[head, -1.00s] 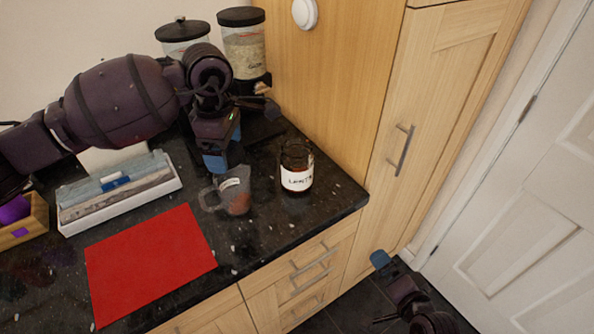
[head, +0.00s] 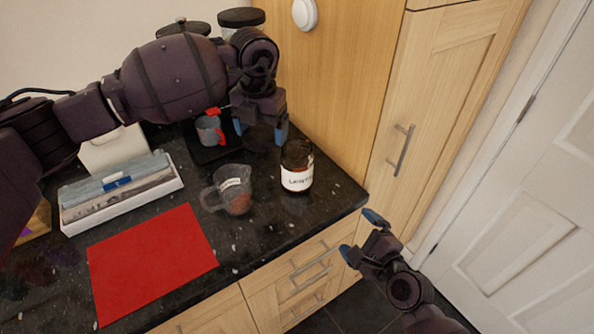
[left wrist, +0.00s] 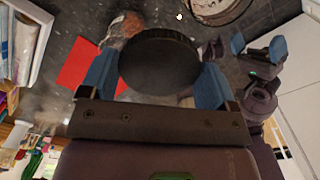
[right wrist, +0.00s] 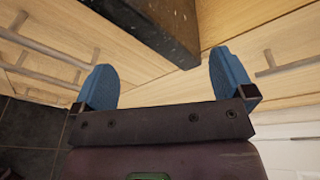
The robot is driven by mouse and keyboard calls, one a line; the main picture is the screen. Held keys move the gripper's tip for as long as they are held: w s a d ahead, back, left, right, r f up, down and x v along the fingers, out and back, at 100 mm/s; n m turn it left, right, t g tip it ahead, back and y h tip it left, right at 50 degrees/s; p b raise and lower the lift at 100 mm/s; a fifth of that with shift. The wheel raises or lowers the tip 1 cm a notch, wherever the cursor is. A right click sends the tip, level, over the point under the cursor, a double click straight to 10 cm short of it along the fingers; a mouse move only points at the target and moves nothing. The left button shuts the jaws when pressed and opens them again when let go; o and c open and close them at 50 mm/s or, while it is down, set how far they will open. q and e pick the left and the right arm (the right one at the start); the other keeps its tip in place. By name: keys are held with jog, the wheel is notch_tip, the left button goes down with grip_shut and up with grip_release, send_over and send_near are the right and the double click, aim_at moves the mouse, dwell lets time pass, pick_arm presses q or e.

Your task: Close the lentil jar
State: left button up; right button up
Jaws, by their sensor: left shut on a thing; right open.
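The lentil jar (head: 297,177) is a dark glass jar with a white label, standing upright on the counter. My left gripper (head: 261,131) is shut on a round black lid (left wrist: 158,62), held between its blue fingertips. The lid is above the counter, just left of and behind the jar in the head view, where it is dark and hard to make out. A round rim cut off at the top of the left wrist view appears to be the jar's mouth. My right gripper (head: 360,236) is open and empty, in front of the counter's right end.
A clear measuring cup (head: 234,192) with reddish contents stands left of the jar. A red mat (head: 152,262) and a white tray (head: 125,203) lie further left. A grey mug (head: 208,131) stands behind on a black base. A tall wooden cabinet (head: 340,80) rises behind the jar.

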aim_at(307, 171)
pick_arm(q)
jog(key=w+d+r+n, duration=0.1)
jog(key=w+d+n, duration=0.2)
jog(key=d+n, duration=0.4)
jog(key=shift+w+r+n+p, duration=0.2)
jog(key=shift+r+n+p, duration=0.2)
jog(key=shift+n, duration=3.8)
pick_arm(e)
jog(key=shift+w+a+r+m+t+y, duration=0.15)
jog(key=shift+w+a+r+m+y, duration=0.55)
jog(key=shift+a+r+m, duration=0.7)
jog(key=shift+w+a+r+m+t+y, duration=0.1)
jog(key=shift+w+a+r+m+y, duration=0.7)
jog(key=shift+m, duration=1)
jog(key=shift+w+a+r+m+t+y, duration=0.15)
jog(key=shift+w+a+r+m+y, duration=0.15)
jog(key=shift+w+a+r+m, duration=0.95)
jog(key=shift+s+d+r+m, duration=0.15)
jog(key=shift+s+d+m, duration=0.1)
jog(key=shift+d+m, duration=0.1)
jog(key=x, duration=1.2)
jog(key=c, duration=1.1)
pick_arm(q)
jog(key=shift+f, duration=2.5)
